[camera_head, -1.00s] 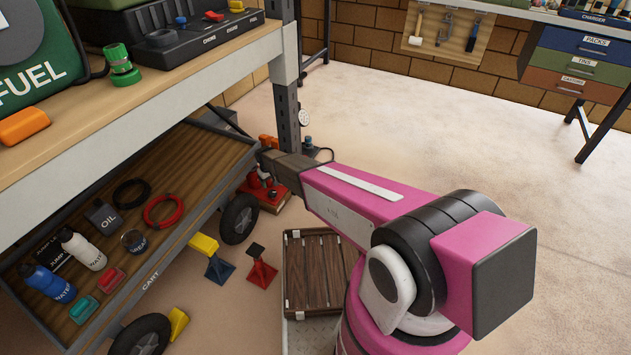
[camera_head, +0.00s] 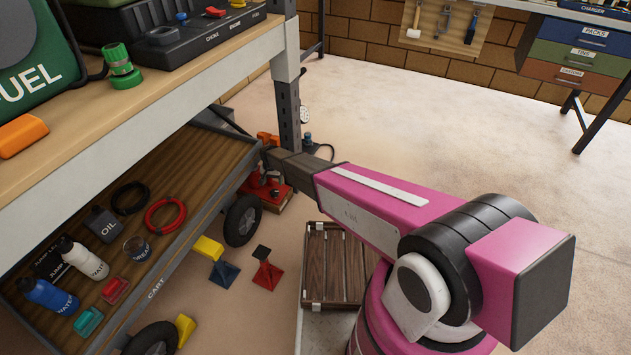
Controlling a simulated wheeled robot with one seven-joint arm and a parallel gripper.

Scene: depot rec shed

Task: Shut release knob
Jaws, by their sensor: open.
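A red jack-like unit (camera_head: 270,192) stands on the floor beyond the cart's right end, partly behind my arm. It has red and dark upper parts, but I cannot pick out a release knob on it for certain. My gripper (camera_head: 270,156) is the dark grey end of my pink arm, reaching left above this unit beside the shelf post. Its jaws are open, though the fingertips are small and hard to make out against the cart and post. I see nothing held, and cannot tell whether the gripper touches anything.
A low cart (camera_head: 200,228) with bottles and cable rings stands under the workbench (camera_head: 120,125). The bench's metal post (camera_head: 288,105) rises close by my gripper. Open floor (camera_head: 440,135) lies to the right.

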